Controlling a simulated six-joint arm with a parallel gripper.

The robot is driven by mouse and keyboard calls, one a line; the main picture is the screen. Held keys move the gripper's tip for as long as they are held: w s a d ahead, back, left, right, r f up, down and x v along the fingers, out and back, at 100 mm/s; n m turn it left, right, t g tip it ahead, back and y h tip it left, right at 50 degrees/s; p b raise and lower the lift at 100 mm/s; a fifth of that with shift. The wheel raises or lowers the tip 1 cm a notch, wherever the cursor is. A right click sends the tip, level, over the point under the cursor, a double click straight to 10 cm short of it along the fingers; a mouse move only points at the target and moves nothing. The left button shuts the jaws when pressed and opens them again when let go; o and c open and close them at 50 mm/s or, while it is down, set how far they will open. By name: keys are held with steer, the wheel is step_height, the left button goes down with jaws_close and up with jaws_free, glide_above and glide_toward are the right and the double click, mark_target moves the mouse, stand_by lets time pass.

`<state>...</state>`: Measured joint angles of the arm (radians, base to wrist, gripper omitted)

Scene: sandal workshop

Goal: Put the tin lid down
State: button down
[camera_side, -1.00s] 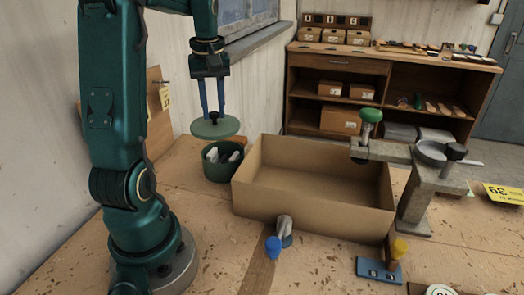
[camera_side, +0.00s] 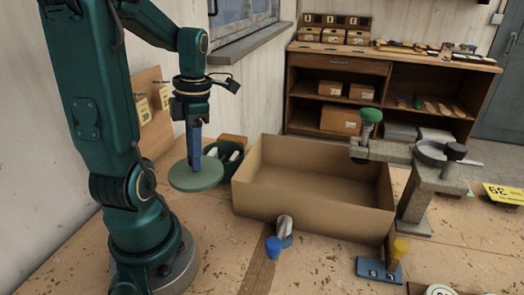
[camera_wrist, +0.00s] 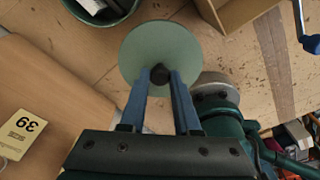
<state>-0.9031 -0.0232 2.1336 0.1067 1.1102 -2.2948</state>
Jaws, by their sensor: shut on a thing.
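The tin lid is a flat, round, pale green disc (camera_side: 196,177) with a dark knob in its middle. My gripper (camera_side: 195,165) is shut on that knob, and the lid hangs level below the blue fingers. In the wrist view the fingers (camera_wrist: 160,78) pinch the dark knob, and the lid (camera_wrist: 158,47) lies beyond them. The round green tin (camera_side: 230,165) stands open just behind and to the right of the lid, with pale and dark items inside. The tin also shows at the top left of the wrist view (camera_wrist: 124,14). I cannot tell the lid's exact height above the bench.
An empty cardboard box (camera_side: 315,205) stands right of the lid. A clamp-like metal stand (camera_side: 418,195) with a green knob is beyond it. Bare bench (camera_side: 215,235) lies in front of the lid.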

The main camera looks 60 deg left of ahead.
steer(key=shift+s+d+f, duration=0.3)
steer(key=shift+s+d, duration=0.1)
steer(key=shift+d, duration=0.15)
steer(key=shift+w+f, duration=0.1)
steer(key=shift+f, duration=3.6)
steer(key=shift+f, duration=0.15)
steer(key=c, duration=0.6)
jaws_free()
